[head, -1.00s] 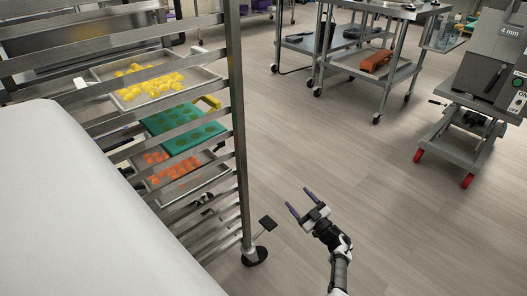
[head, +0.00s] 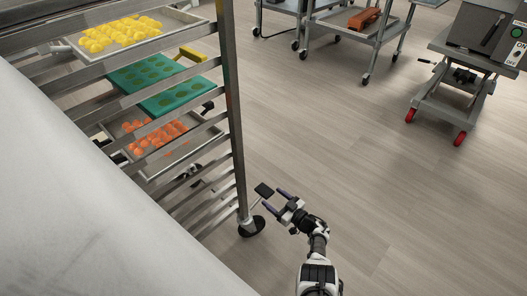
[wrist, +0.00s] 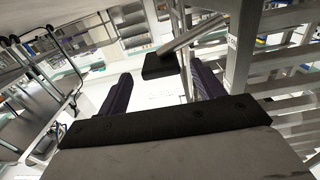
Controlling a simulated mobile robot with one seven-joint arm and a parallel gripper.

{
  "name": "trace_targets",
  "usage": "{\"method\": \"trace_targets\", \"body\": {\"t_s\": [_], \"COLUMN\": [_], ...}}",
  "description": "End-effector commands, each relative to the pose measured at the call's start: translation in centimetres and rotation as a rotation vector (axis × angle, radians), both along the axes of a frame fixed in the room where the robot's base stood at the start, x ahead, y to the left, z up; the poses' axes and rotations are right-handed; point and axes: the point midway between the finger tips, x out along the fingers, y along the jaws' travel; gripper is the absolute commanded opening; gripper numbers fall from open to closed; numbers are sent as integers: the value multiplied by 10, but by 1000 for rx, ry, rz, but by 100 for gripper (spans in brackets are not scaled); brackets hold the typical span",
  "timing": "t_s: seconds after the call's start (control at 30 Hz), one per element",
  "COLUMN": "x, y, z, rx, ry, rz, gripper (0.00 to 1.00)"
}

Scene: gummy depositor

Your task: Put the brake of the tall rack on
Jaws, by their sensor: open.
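The tall rack (head: 231,110) is a metal frame with many side rails, at the left of the head view. Its brake pedal (head: 264,190) is a small black plate on a thin metal lever, standing out above the black caster (head: 251,226) at the rack's foot. The pedal looks raised and tilted. My gripper (head: 273,199) is open and empty, with its purple fingertips close beside the pedal. In the wrist view the black pedal (wrist: 160,66) shows just beyond the space between the two fingers, nearer the right one. I cannot tell whether they touch.
The rack holds trays of yellow (head: 118,35) and orange (head: 152,137) gummies and a green mould (head: 160,80). A grey cart (head: 365,35) and a machine on a red-wheeled stand (head: 452,90) stand at the back right. The floor to the right is clear.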

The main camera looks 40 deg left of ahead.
Motion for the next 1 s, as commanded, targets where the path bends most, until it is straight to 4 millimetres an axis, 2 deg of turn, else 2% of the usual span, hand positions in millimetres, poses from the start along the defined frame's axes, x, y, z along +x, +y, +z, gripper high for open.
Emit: {"method": "trace_targets", "body": {"t_s": [0.03, 0.1, 0.3, 0.47, 0.73, 1.0], "x": [0, 1, 4, 5, 5, 5], "y": [13, 26, 52, 60, 61, 61], "z": [-3, -4, -3, -1, 0, 0], "rx": [1, 0, 0, 0, 0, 0], "ry": [0, -1, -1, 0, 0, 0], "rz": [5, 3, 1, 0, -1, -1], "gripper": [67, 67, 67, 67, 67, 32]}}
